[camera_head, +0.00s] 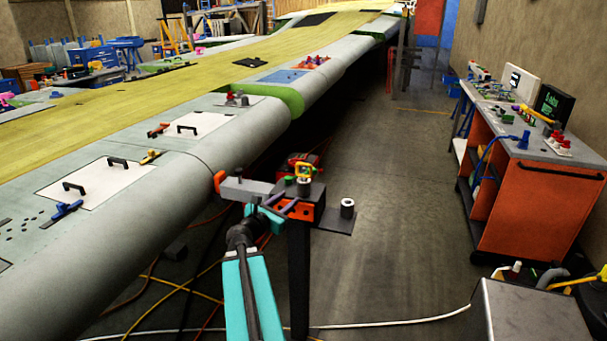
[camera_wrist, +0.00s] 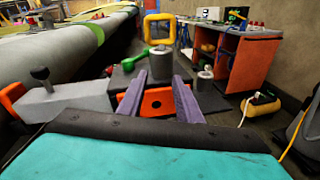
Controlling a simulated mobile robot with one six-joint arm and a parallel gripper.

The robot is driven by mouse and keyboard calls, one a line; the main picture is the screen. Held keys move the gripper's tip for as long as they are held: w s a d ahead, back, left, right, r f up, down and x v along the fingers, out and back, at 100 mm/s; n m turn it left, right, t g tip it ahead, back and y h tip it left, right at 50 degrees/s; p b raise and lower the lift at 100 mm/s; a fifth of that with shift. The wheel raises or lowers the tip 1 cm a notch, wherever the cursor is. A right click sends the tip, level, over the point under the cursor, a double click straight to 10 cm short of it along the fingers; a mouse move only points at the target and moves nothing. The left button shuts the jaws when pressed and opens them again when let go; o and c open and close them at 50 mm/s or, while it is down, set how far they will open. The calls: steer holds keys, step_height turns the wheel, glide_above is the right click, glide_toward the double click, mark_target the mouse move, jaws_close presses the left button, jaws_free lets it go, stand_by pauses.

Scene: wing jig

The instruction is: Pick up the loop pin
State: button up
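The loop pin (camera_wrist: 160,16) shows as an upright yellow square loop, standing in or on a grey cylinder (camera_wrist: 160,66) straight ahead in the wrist view. In the head view the loop pin (camera_head: 304,166) is on top of the dark stand beside the wing's edge. Any shank below the loop is hidden. My gripper (camera_wrist: 157,84) has two purple fingers spread apart, with nothing between them. In the head view my gripper (camera_head: 284,205) is at the stand's near left, short of and lower than the loop.
An orange block with a hole (camera_wrist: 157,102) lies just beyond and below the fingers. A green-handled part (camera_wrist: 115,63) stands left of the cylinder. A grey bar (camera_wrist: 70,100) with a black knob is at left. Another cylinder (camera_head: 347,207) stands right.

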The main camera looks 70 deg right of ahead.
steer(key=n+h, duration=0.1)
glide_toward(310, 173)
steer(key=shift+d+g, duration=0.3)
steer(key=shift+d, duration=0.05)
steer(key=shift+s+d+p, duration=0.2)
steer(key=shift+d+p, duration=0.25)
steer(key=shift+d, duration=0.95)
steer(key=shift+s+d+p, duration=0.2)
steer(key=shift+d+p, duration=0.2)
steer(key=shift+d, duration=1.05)
steer(key=shift+s+d+p, duration=0.15)
steer(key=shift+d+p, duration=0.3)
steer(key=shift+d, duration=0.95)
steer(key=shift+f, duration=0.1)
steer(key=shift+s+d+r+p, duration=0.1)
steer(key=shift+d+p, duration=0.4)
steer(key=shift+d, duration=0.3)
steer(key=shift+s+d+r+p, duration=0.1)
steer(key=shift+d+p, duration=0.4)
steer(key=shift+d, duration=0.3)
steer(key=shift+s+d+f+p, duration=0.1)
steer(key=shift+d+p, duration=0.2)
steer(key=shift+d, duration=0.7)
steer(key=shift+c, duration=0.3)
